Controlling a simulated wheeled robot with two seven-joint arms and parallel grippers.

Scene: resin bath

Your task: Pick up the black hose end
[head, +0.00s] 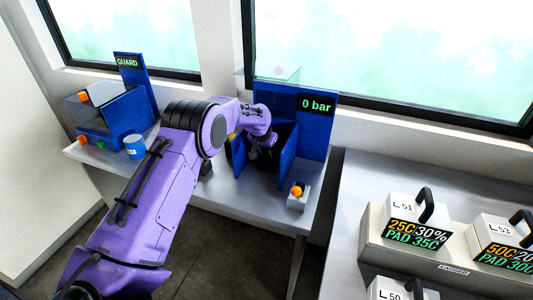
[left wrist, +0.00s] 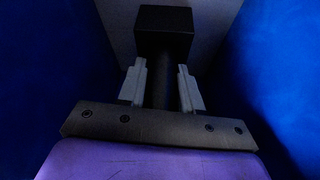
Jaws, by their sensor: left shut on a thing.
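In the left wrist view, the black hose end (left wrist: 161,92) stands between the two grey fingers of my left gripper (left wrist: 161,72). The gripper is shut on it. A wider black block (left wrist: 164,28) shows just beyond the fingertips, in line with the hose end; I cannot tell whether the two are joined. In the head view, my left gripper (head: 263,146) reaches into the blue open-fronted booth (head: 311,140) under the "0 bar" display (head: 317,104). The hose end is hidden there by the gripper and arm. My right gripper is not in view.
Blue walls stand close on both sides of my left gripper. A box with an orange button (head: 297,191) sits at the bench's front right. A blue cup (head: 135,146) and the GUARD unit (head: 130,68) are at left. Labelled cases (head: 418,222) stand on the right bench.

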